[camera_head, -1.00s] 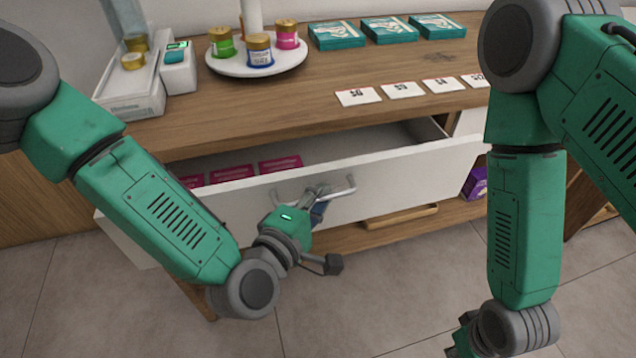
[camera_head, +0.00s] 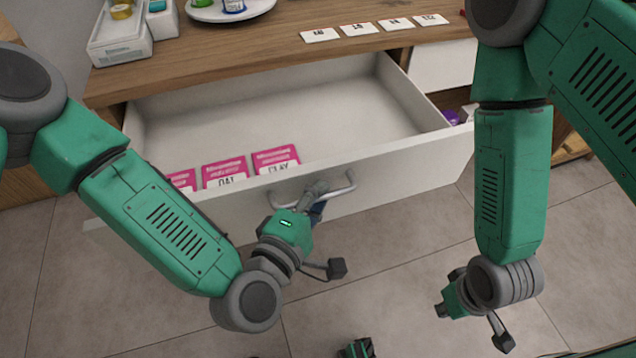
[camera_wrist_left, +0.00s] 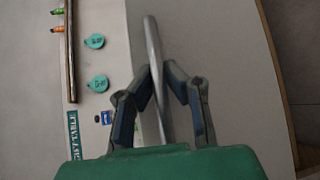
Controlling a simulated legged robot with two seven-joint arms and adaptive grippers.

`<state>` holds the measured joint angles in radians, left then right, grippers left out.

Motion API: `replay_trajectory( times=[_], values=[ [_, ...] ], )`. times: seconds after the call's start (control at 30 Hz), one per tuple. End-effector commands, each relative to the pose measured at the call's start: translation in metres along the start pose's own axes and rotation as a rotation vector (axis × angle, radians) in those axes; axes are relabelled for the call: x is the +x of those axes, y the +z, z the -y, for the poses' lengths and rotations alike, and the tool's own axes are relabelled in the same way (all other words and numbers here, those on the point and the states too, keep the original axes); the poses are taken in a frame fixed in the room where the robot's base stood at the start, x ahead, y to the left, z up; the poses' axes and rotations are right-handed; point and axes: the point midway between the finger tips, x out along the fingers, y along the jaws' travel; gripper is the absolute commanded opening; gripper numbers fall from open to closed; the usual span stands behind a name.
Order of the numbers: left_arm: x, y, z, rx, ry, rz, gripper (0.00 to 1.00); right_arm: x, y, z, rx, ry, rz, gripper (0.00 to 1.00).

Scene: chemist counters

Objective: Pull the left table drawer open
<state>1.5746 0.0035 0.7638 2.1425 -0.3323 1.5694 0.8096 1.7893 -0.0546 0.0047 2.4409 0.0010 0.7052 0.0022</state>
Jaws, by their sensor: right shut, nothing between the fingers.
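The left table drawer (camera_head: 405,172) is white and stands well out from the wooden table, showing much of its inside. Its metal handle (camera_head: 345,190) is on the front panel. My left gripper (camera_head: 316,190) is at the handle, in front of the drawer. In the left wrist view the curved handle (camera_wrist_left: 153,45) passes between the fingertips of my left gripper (camera_wrist_left: 157,76), which are closed on it. My right gripper (camera_head: 441,310) is low on the right, shut, empty and away from the drawer; its fingers are barely visible.
Pink boxes (camera_head: 275,160) lie near the front inside the drawer. The wooden tabletop (camera_head: 260,45) holds price cards (camera_head: 360,29), a round white stand (camera_head: 245,12) and a white tray (camera_head: 118,45). The tiled floor below is largely clear.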

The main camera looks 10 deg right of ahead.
Motion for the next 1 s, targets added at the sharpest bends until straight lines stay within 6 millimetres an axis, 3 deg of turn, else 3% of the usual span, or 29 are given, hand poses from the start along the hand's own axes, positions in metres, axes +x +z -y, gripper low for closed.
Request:
replay_trajectory(
  times=[0.13, 0.2, 0.63, 1.0],
  values=[
    [-0.003, 0.001, 0.003, 0.001, -0.007, -0.002, 0.0, 0.0, 0.0, 0.0, 0.0, 0.0, 0.0, 0.0],
    [-0.003, 0.001, 0.003, 0.001, -0.006, -0.002, 0.19, 0.0, 0.0, 0.0, 0.0, 0.0, 0.0, 0.0],
    [-0.006, 0.003, 0.002, 0.002, -0.003, -0.001, 0.19, -0.001, 0.0, 0.0, 0.0, 0.0, 0.0, 0.0],
    [-0.031, 0.003, 0.001, 0.002, -0.002, -0.001, 0.19, -0.009, -0.001, 0.0, 0.0, 0.0, 0.0, 0.0]
  ],
)
